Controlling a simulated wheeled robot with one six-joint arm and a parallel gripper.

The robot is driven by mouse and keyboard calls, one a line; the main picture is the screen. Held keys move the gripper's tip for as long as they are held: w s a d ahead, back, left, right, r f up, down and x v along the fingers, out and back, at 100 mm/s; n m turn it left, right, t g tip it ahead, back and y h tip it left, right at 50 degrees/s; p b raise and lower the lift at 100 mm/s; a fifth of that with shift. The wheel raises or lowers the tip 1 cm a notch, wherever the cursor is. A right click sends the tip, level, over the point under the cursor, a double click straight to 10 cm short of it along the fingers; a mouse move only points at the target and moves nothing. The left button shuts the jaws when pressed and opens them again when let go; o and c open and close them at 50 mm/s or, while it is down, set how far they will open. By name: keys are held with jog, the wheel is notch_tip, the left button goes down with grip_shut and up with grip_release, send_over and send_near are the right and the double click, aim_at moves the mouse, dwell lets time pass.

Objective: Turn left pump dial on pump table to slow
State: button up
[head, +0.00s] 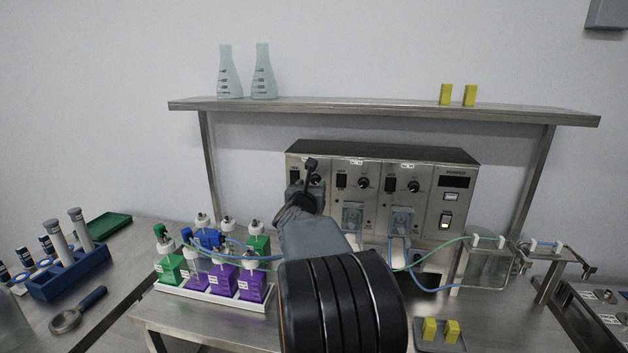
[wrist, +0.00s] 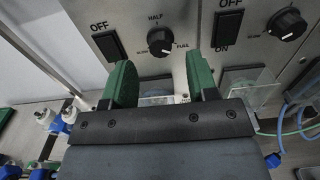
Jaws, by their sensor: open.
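The pump unit (head: 380,153) is a grey metal box with a row of black dials and switches, standing on the pump table (head: 185,318). The left pump dial (wrist: 160,42) is a round black knob with HALF printed above and FULL to its right; its white mark seems to point towards FULL. In the head view my gripper and arm largely cover the left section. My gripper (wrist: 160,80) is open, its two green fingertips apart below the dial in the wrist view, with nothing between them. In the head view, my gripper (head: 307,190) is close to the panel's left end.
A middle dial (head: 364,183) and a right dial (head: 414,187) sit to the right. A white tray (head: 205,298) of capped bottles with tubes stands left of my arm. A shelf (head: 380,110) with flasks overhangs the pump unit. Blue and green tubing runs right.

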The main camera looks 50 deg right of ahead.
aim_at(314, 182)
jog(key=shift+p+x, duration=0.45)
jog(key=shift+x, duration=1.35)
jog(key=shift+c, duration=0.5)
jog(key=c, duration=0.8)
jog(key=shift+b, duration=0.3)
